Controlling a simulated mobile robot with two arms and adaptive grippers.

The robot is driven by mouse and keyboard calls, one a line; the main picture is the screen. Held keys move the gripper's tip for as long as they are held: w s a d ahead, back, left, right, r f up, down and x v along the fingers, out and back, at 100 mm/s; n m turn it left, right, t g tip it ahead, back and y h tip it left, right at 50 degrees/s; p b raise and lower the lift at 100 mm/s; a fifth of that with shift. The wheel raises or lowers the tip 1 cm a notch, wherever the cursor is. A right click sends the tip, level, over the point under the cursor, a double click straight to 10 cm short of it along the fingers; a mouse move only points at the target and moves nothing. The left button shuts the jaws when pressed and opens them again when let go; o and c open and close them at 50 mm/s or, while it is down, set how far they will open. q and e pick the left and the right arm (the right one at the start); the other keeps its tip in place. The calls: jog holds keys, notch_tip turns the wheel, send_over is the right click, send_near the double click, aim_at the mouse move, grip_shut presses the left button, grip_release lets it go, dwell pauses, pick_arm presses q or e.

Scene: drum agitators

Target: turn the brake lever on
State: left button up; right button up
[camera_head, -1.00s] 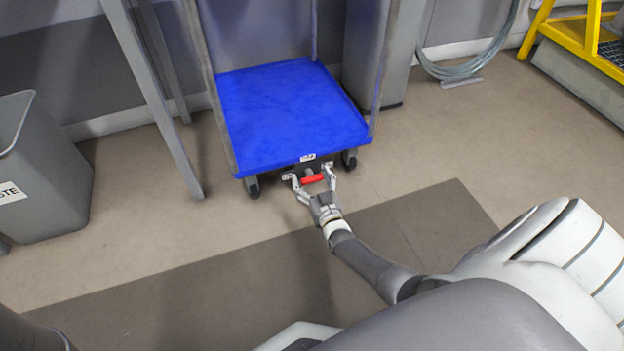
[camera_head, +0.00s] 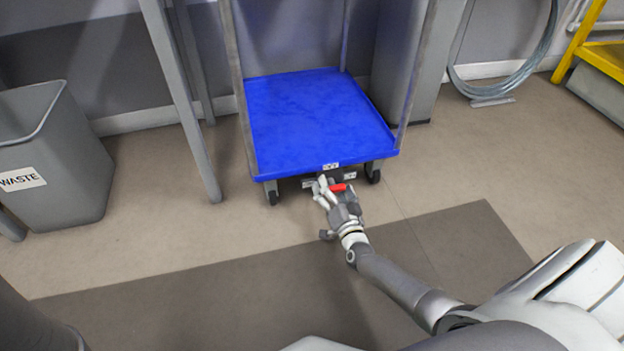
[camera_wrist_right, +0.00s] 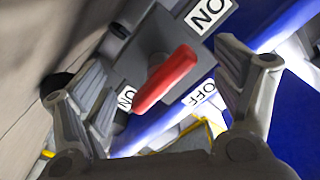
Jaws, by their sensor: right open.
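The red brake lever (camera_head: 339,188) sits low at the front edge of the blue cart (camera_head: 318,115). In the right wrist view the lever (camera_wrist_right: 166,79) lies slanted in front of a grey plate, its lower-left end close to an ON label (camera_wrist_right: 127,98). An OFF label (camera_wrist_right: 198,95) is to its lower right, and another ON label (camera_wrist_right: 208,13) is at the top. My right gripper (camera_head: 329,190) is open at the lever. Its fingers stand apart on either side of the lever in the wrist view; I cannot tell whether they touch it. My left gripper is out of view.
A grey waste bin (camera_head: 62,150) stands at the left, and a grey post (camera_head: 180,100) stands between it and the cart. A coiled hose (camera_head: 535,75) and a yellow step frame (camera_head: 600,52) are at the right. The floor in front of the cart is clear.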

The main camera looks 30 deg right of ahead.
jog(key=m+b, duration=0.2)
jog(key=m, duration=0.1)
jog(key=shift+f+b, duration=0.25)
jog(key=shift+b, duration=0.05)
jog(key=shift+s+r+m, duration=0.15)
jog(key=shift+s+m, duration=0.05)
jog(key=shift+m, duration=0.2)
jog(key=r+p+v, duration=0.1)
jog(key=p+v, duration=0.5)
jog(key=v, duration=0.5)
jog(key=a+r+m+t+p, duration=0.1)
jog(key=a+r+m, duration=0.2)
jog(key=r, duration=0.5)
jog(key=a+r+m+t+y+p, duration=0.1)
jog(key=a+r+m+t, duration=0.1)
jog(key=a+r+m, duration=0.2)
jog(key=a+r+m+t, duration=0.2)
jog(key=r+m, duration=0.4)
jog(key=r, duration=0.5)
jog(key=shift+a+r+m+y+p, duration=0.3)
jog(key=shift+a+p, duration=0.1)
jog(key=shift+a, duration=0.5)
jog(key=shift+s, duration=0.1)
